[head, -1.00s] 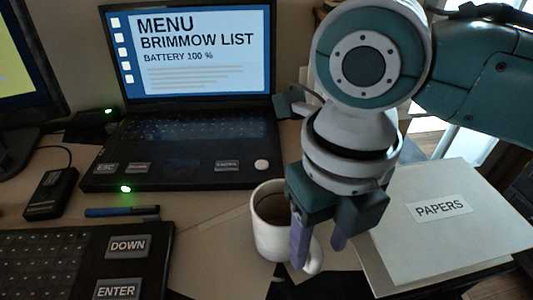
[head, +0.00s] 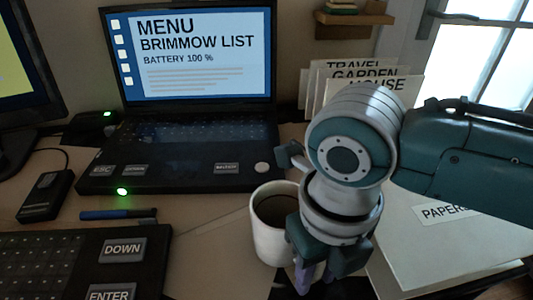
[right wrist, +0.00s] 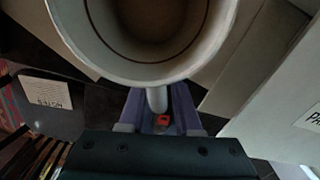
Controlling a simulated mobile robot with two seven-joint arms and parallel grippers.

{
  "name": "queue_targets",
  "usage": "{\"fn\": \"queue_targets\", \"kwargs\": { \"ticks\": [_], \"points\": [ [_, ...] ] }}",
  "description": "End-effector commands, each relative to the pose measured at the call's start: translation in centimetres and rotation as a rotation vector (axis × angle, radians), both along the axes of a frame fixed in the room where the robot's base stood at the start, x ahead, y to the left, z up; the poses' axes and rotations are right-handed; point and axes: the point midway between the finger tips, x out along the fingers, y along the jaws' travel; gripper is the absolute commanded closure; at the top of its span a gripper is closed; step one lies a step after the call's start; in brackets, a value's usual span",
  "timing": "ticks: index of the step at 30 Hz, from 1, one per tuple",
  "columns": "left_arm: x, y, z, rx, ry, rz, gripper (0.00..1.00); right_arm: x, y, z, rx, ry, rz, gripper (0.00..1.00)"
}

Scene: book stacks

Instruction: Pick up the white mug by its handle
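The white mug (head: 265,245) stands upright on the desk, with brown liquid inside. In the right wrist view the mug (right wrist: 185,70) fills the top, with its handle (right wrist: 157,100) pointing at my palm. My right gripper (head: 313,277) is at the mug's right side. Its purple fingers (right wrist: 160,112) lie on both sides of the handle, close together, and look shut on it. The handle is mostly hidden in the head view. My left gripper is not in view.
A laptop (head: 185,130) stands behind the mug, and a keyboard (head: 70,265) and blue pen (head: 115,214) lie to the left. A pale papers folder (head: 425,250) lies to the right. Books (head: 350,80) stand behind my right arm.

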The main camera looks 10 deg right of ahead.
Motion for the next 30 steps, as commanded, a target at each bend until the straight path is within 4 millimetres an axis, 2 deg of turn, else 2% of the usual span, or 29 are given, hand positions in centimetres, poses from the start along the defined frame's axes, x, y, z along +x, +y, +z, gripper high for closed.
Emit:
{"fn": "queue_targets", "kwargs": {
  "ticks": [1,8,30],
  "points": [
    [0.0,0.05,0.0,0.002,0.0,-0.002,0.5,0.01,-0.01,0.01,0.0,0.0,0.0,0.75],
    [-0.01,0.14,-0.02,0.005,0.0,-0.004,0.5,0.02,-0.01,0.02,0.0,0.0,0.0,1.0],
    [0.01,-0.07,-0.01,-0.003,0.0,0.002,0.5,0.03,-0.03,0.02,-0.001,0.0,-0.001,1.0]
  ]
}}
